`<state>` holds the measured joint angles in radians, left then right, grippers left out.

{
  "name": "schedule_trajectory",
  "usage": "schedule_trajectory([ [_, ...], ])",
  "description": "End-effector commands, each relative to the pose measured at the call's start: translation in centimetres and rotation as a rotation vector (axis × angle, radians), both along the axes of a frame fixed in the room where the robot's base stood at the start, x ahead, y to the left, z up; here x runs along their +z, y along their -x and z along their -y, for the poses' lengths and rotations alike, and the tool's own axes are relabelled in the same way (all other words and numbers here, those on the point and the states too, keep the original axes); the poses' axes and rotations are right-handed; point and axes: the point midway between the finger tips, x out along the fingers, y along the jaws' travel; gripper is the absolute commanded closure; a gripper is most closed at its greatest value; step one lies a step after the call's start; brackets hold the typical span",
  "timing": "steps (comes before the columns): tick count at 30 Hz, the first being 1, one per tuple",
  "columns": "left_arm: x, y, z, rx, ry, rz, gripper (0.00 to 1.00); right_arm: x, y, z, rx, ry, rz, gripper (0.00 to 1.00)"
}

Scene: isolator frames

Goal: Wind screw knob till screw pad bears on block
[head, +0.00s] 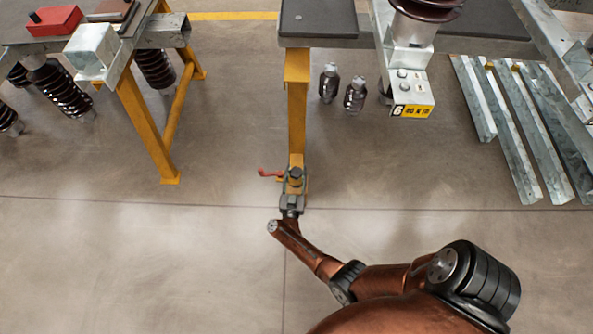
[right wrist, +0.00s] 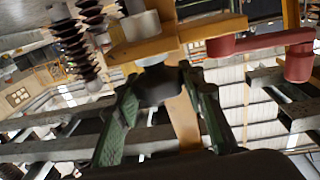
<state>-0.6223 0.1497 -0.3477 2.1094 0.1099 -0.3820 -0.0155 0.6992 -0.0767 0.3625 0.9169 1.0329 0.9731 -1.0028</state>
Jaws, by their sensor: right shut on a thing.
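The dark screw knob (head: 296,174) is at the lower end of the yellow bar, in the middle of the head view. My right gripper (head: 293,190) is at it, and its fingers look shut on it. In the right wrist view the green fingers of this gripper (right wrist: 160,105) stand on both sides of the dark round knob (right wrist: 158,86). A yellow clamp part (right wrist: 145,48) lies directly beyond the knob. I cannot make out the screw pad or the block, nor any gap between them. My left gripper is not in view.
The yellow bar (head: 297,110) runs up to a grey-topped bench (head: 320,20). Galvanised beams (head: 515,135) lie at right.

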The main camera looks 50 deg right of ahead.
Motion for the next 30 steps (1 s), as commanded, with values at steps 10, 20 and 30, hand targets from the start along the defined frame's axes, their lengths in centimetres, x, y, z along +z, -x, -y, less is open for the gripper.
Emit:
schedule_trajectory([
  [10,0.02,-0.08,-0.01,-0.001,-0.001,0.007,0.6,-0.06,0.02,-0.2,-0.008,-0.003,-0.001,0.88],
  [20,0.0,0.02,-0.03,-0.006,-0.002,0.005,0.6,-0.01,0.02,-0.04,-0.009,-0.002,0.0,0.47],
  [30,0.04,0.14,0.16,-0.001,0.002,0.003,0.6,-0.03,0.19,-0.19,-0.009,-0.002,0.0,0.45],
])
